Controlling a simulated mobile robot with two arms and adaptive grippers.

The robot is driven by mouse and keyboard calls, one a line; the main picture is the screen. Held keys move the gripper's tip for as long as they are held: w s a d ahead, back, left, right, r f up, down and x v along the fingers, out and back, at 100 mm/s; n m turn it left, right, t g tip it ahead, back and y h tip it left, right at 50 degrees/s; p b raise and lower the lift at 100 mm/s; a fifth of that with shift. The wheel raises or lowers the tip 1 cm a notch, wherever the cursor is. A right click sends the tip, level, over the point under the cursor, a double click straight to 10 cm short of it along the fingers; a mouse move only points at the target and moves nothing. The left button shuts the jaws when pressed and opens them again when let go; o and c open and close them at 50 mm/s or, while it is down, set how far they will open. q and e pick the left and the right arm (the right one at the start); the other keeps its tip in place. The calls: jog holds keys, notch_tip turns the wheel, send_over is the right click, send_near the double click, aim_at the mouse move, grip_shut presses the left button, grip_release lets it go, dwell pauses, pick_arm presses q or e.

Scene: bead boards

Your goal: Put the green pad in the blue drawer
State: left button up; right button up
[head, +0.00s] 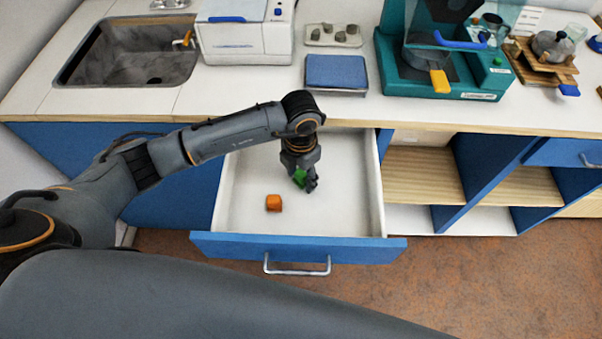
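The blue drawer (300,247) is pulled open below the counter, with a white inside and a metal handle. Whether the pad touches the drawer floor I cannot tell. My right gripper is not in view.
An orange block (273,203) lies in the drawer, left of the gripper. The counter above holds a sink (130,50), a white machine (245,32), a blue-topped scale (336,72) and a teal machine (440,75). Open shelves (425,162) are at right.

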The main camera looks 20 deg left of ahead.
aim_at(301, 172)
pick_arm(q)
jog(key=shift+r, duration=0.6)
notch_tip(301, 172, up, 11)
jog(key=b, duration=0.1)
jog(key=shift+r, duration=0.1)
